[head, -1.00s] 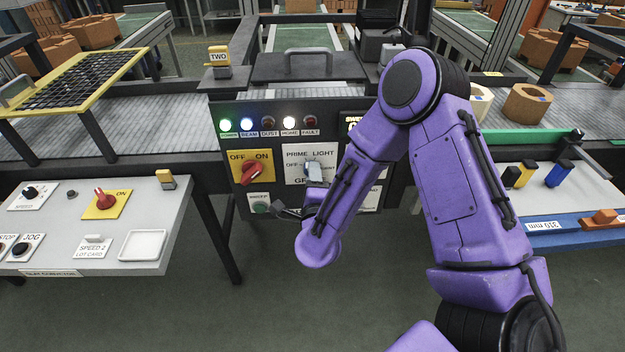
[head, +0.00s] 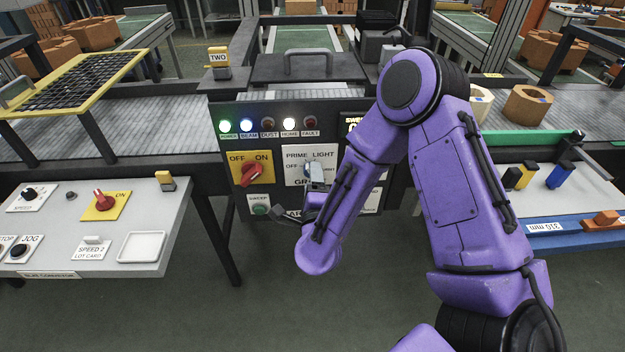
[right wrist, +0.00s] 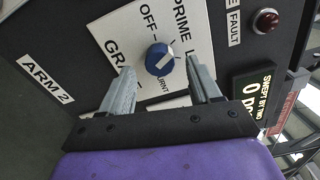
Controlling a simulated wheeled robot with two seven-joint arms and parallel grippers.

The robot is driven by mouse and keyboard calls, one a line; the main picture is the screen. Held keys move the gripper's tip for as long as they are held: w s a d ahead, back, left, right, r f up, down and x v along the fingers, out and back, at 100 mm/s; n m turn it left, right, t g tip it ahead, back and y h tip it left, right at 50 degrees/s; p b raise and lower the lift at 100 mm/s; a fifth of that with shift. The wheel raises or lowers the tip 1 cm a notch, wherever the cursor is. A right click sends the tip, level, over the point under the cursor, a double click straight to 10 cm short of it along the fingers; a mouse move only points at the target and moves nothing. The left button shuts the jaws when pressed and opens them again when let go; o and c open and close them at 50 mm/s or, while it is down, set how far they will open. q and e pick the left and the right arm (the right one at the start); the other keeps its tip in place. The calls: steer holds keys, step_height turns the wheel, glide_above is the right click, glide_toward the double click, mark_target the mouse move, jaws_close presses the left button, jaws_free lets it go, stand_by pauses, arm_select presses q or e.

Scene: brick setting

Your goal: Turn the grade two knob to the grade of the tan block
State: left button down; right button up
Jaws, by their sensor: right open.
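In the right wrist view the blue grade knob (right wrist: 160,60) sits on a white plate lettered PRIME, OFF and BURNT, with other letters partly hidden. Its white line slants from lower left to upper right; which end points is unclear. My right gripper (right wrist: 160,66) is open, a finger on each side of the knob; contact is not visible. In the head view my right gripper (head: 315,177) covers much of the knob. My left gripper is out of view.
A red OFF/ON switch (head: 250,173) and a green sweep button (head: 260,210) sit left of the grade plate. Indicator lamps (head: 268,125) line the panel above. A control table (head: 150,215) stands at left, and a tray (head: 560,190) with coloured blocks at right.

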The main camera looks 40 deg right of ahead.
steer(key=v, duration=0.9)
steer(key=shift+s+b, duration=0.25)
steer(key=shift+b, duration=0.15)
steer(key=shift+a, duration=0.1)
steer(key=s+a+f+n+g+y, duration=0.1)
steer(key=s+f+n+g+y, duration=0.2)
steer(key=f+n, duration=0.55)
steer(key=s+a+f+n+g+y, duration=0.1)
steer(key=s+f+n+g+y, duration=0.2)
steer(key=f+n, duration=0.55)
steer(key=s+d+f+n+g, duration=0.1)
steer(key=s+d+f+g, duration=0.2)
steer(key=s+f, duration=0.2)
steer(key=s+d+f+n+g, duration=0.1)
steer(key=s+d+f+g, duration=0.1)
steer(key=s+f, duration=0.4)
steer(key=s+g, duration=0.1)
steer(key=s, duration=0.2)
steer(key=shift+d+n, duration=0.3)
steer(key=shift+d, duration=0.05)
